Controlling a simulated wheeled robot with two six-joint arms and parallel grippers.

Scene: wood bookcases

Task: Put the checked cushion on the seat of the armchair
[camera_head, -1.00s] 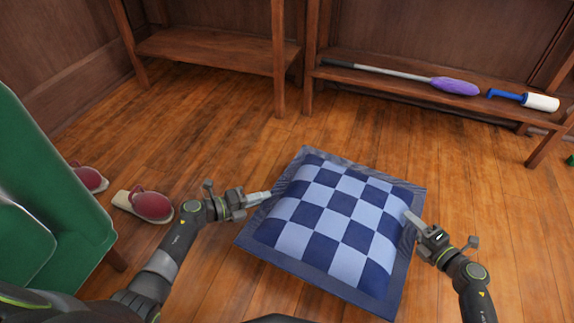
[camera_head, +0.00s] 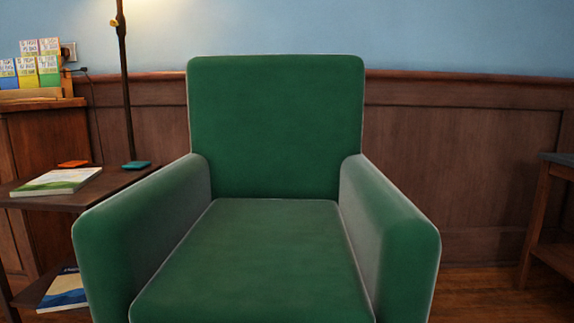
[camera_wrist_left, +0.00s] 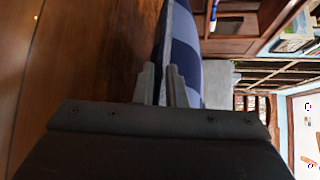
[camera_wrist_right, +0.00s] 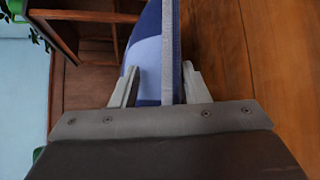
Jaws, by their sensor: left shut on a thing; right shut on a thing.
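The green armchair (camera_head: 276,125) faces me in the head view, and its seat (camera_head: 255,260) is bare between two arms. The blue checked cushion is out of the head view, as are both grippers. In the left wrist view, my left gripper (camera_wrist_left: 162,68) is shut on an edge of the cushion (camera_wrist_left: 185,45). In the right wrist view, my right gripper (camera_wrist_right: 161,68) is shut on another edge of the cushion (camera_wrist_right: 147,50). The cushion is seen edge-on in both, and most of it is hidden.
A side table (camera_head: 75,197) with a book (camera_head: 58,181) stands left of the armchair, beside a floor lamp (camera_head: 124,80). More books lie on its lower shelf. A wooden stand (camera_head: 552,225) is at the right. Floor is open between armchair and stand.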

